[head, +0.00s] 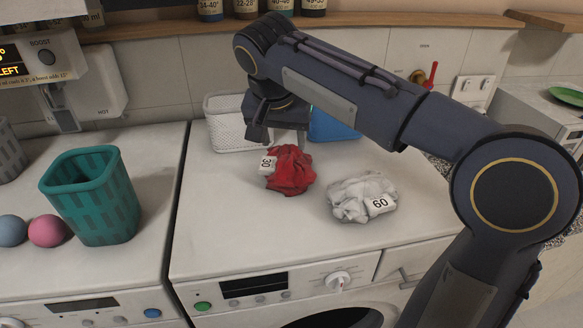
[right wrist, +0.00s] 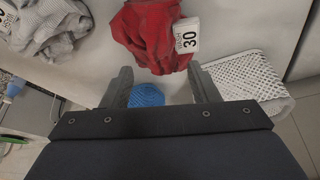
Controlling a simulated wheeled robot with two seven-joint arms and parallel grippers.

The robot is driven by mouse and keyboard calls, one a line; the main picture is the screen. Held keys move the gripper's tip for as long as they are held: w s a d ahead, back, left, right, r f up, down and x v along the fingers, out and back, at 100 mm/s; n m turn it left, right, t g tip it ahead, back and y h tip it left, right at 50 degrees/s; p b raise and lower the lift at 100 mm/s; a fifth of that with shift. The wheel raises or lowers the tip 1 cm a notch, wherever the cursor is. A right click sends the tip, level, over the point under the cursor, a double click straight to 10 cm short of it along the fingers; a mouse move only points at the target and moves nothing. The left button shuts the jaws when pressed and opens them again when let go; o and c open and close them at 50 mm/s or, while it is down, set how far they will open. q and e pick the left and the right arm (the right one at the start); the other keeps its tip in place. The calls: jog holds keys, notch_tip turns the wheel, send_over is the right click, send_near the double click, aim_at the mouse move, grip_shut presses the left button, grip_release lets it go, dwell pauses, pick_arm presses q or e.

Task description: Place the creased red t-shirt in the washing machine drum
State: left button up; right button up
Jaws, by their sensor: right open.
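The creased red t-shirt (head: 291,172) lies crumpled on the white washing machine top, with a white tag reading 30. My right gripper (head: 279,128) is over the back of the machine top, just behind the shirt. In the right wrist view the gripper (right wrist: 162,85) is open and empty, and the red shirt (right wrist: 148,35) lies just beyond its fingertips. The washing machine drum opening (head: 345,318) shows only as a dark arc at the bottom edge of the head view. My left gripper is not in view.
A crumpled white garment (head: 350,196) tagged 60 lies right of the shirt. A white basket (head: 226,124) and a blue container (head: 333,127) stand behind, near the wall. A teal basket (head: 92,197) and two balls (head: 47,230) sit on the left machine.

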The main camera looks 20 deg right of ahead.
aim_at(287, 153)
jog(key=x, duration=0.2)
jog(key=p+x, duration=0.1)
jog(key=x, duration=0.1)
jog(key=w+x, duration=0.1)
jog(key=x, duration=0.1)
jog(key=shift+d, duration=0.35)
jog(key=shift+c, duration=0.3)
jog(key=shift+r, duration=0.1)
grip_shut()
